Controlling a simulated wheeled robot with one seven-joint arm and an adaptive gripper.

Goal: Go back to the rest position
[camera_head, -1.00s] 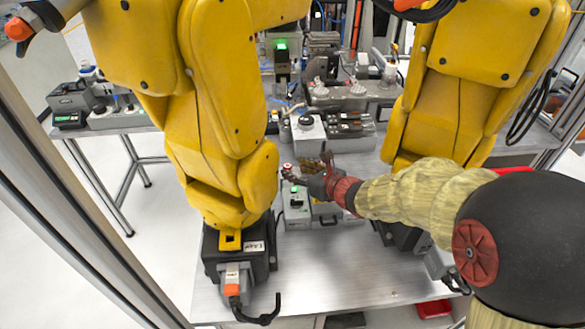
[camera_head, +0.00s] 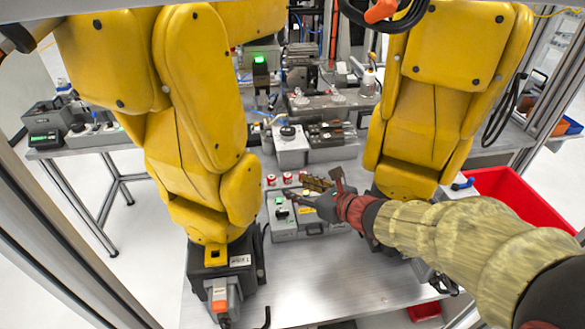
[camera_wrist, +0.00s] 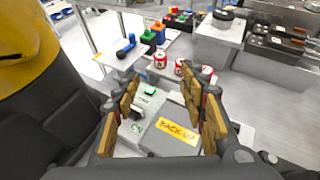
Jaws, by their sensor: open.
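My gripper (camera_head: 322,192) is open and empty in the head view, above the grey control box (camera_head: 283,214) between the two yellow arms. In the wrist view its two tan-padded fingers (camera_wrist: 165,110) stand apart, with the box's yellow "BACK-UP" label (camera_wrist: 178,131) and a lit green button (camera_wrist: 150,91) seen between and below them. My arm reaches in from the lower right of the head view, covered in a tan sleeve. No object is between the fingers.
The left yellow arm (camera_head: 200,110) and right yellow arm (camera_head: 430,100) flank my gripper closely. Several red-and-white cans (camera_head: 287,178) stand behind the box. A red bin (camera_head: 520,198) lies at the right. Bare metal table (camera_head: 300,275) shows in front.

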